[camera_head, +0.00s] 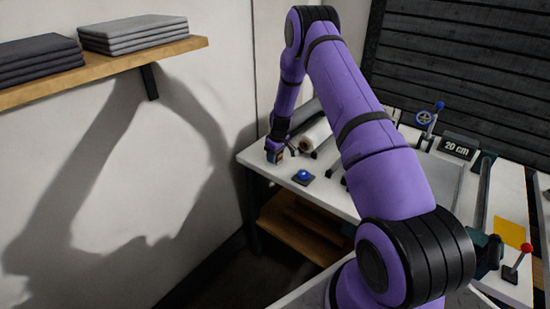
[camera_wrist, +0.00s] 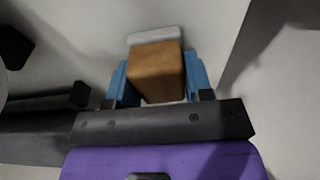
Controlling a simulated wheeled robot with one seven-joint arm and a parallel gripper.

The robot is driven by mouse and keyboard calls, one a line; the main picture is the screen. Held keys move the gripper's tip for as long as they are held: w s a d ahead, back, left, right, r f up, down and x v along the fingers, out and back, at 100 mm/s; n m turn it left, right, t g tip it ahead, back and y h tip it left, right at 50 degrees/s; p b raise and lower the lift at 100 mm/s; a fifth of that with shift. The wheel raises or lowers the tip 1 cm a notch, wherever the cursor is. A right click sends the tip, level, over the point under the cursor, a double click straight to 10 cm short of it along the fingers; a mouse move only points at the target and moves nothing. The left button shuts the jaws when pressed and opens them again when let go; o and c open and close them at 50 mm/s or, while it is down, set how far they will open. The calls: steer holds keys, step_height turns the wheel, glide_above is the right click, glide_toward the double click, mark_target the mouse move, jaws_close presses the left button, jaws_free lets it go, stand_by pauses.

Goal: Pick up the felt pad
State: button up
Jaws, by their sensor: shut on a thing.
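The felt pad (camera_wrist: 155,72) appears in the wrist view as a wood-brown block with a pale grey layer (camera_wrist: 154,36) along its far end. My gripper (camera_wrist: 157,84) has its blue fingers on both sides of the block and is shut on it. In the head view my gripper (camera_head: 274,153) is small, at the left back corner of the white table (camera_head: 325,190), pointing down. Whether the pad touches the tabletop or hangs just above it, I cannot tell.
Rolls (camera_head: 316,136) lie just right of my gripper. A blue knob on a dark base (camera_head: 303,177) stands in front. A "20 cm" sign (camera_head: 458,147), a yellow square (camera_head: 509,233) and a red-knobbed lever (camera_head: 518,262) are further right. A wall shelf (camera_head: 100,67) holds folded cloths.

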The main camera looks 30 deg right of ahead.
steer(key=shift+r, duration=0.75)
step_height(320, 180, up, 2)
steer(key=shift+r, duration=0.2)
steer(key=s+a+r, duration=0.1)
steer(key=s+a, duration=0.3)
steer(key=s, duration=1.1)
steer(key=shift+s+a, duration=0.2)
steer(key=shift+o, duration=1.3)
steer(key=shift+a, duration=0.1)
steer(key=shift+c, duration=0.5)
